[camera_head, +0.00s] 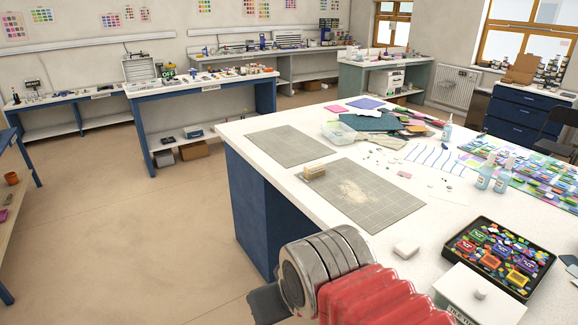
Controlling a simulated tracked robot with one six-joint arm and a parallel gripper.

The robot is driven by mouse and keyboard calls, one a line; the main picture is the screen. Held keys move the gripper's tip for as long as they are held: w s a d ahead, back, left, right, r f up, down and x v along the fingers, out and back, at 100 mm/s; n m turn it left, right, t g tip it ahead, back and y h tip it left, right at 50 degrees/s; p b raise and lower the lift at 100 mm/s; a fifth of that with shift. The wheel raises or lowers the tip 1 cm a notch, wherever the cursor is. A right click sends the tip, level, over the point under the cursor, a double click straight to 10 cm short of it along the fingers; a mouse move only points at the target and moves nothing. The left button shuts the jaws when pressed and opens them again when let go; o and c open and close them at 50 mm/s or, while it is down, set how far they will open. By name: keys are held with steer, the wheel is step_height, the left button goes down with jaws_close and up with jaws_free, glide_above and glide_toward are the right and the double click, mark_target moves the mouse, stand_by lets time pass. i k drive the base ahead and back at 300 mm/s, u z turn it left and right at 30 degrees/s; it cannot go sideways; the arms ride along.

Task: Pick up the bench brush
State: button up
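A small tan block-shaped item (314,171), which looks like the bench brush, lies near the left edge of the grey-green gridded mat (388,211) on the large white-topped bench. It is too small to make out bristles or handle clearly. Pale powder is scattered on the mat to its right. My arm shows at the bottom centre as a red ribbed sleeve and a metal joint with a dark part at its left. No gripper fingers show, and the arm is apart from the brush, nearer to me.
A second mat (287,145) lies behind, bare. A clear tub (339,133), spray bottles (486,174), a black tray of coloured pieces (453,249), a white lidded box (455,287) and a white block (406,248) stand around the bench. Open floor lies to the left.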

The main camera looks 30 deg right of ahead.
mark_target(315, 170)
steer(key=u, duration=0.15)
steer(key=i, duration=1.45)
steer(key=z, duration=0.7)
steer(key=i, duration=1.05)
steer(key=z, duration=0.45)
